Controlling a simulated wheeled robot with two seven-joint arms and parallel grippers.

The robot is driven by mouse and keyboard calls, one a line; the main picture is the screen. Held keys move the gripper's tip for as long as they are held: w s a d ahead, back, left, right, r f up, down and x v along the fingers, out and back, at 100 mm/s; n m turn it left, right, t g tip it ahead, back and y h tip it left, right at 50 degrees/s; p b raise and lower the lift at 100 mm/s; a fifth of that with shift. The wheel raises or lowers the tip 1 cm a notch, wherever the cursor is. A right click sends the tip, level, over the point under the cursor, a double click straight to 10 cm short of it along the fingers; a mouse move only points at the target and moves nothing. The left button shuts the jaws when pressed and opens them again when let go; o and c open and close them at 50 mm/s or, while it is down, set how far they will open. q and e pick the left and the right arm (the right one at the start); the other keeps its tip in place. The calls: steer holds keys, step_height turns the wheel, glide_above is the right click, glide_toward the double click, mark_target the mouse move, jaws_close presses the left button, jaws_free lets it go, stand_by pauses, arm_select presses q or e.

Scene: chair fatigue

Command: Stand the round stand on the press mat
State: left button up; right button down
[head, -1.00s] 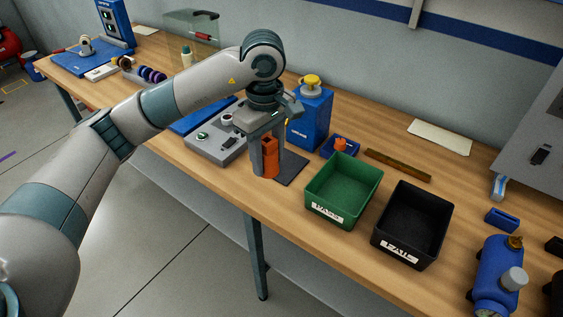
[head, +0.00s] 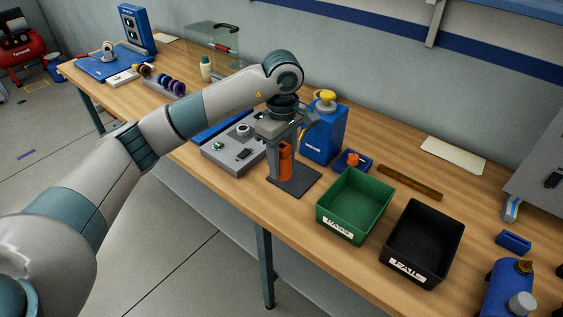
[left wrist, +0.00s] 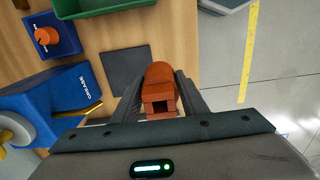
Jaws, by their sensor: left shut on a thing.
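My left gripper (head: 286,158) is shut on an orange piece (head: 285,166), which I take to be the round stand. In the left wrist view the orange piece (left wrist: 160,80) has a rounded far end and a square opening, with a finger on each side. I cannot tell whether the piece touches the mat. The right gripper is out of view.
A grey control box (head: 228,150) stands left of the mat and a blue grease can (head: 322,138) behind it. A small blue block with an orange knob (head: 352,161), a green bin (head: 353,205) and a black bin (head: 422,243) stand to the right.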

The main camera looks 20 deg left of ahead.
arm_select(q)
steer(key=w+f, duration=0.1)
steer(key=w, duration=0.1)
steer(key=w+a+f+p, duration=0.1)
steer(key=w, duration=0.1)
steer(key=w+a+f+p, duration=0.1)
steer(key=shift+w+a+f, duration=0.2)
steer(key=shift+w+f, duration=0.1)
steer(key=shift+w, duration=0.1)
steer(key=shift+w+a+f, duration=0.15)
steer(key=shift+w+f, duration=0.05)
steer(key=shift+w, duration=0.05)
steer(key=shift+f+p, duration=0.3)
steer(key=shift+p, duration=0.25)
step_height(320, 180, down, 3)
steer(key=shift+r+p, duration=0.1)
steer(key=shift+p, duration=0.75)
steer(key=shift+f, duration=0.25)
steer(key=shift+f, duration=0.15)
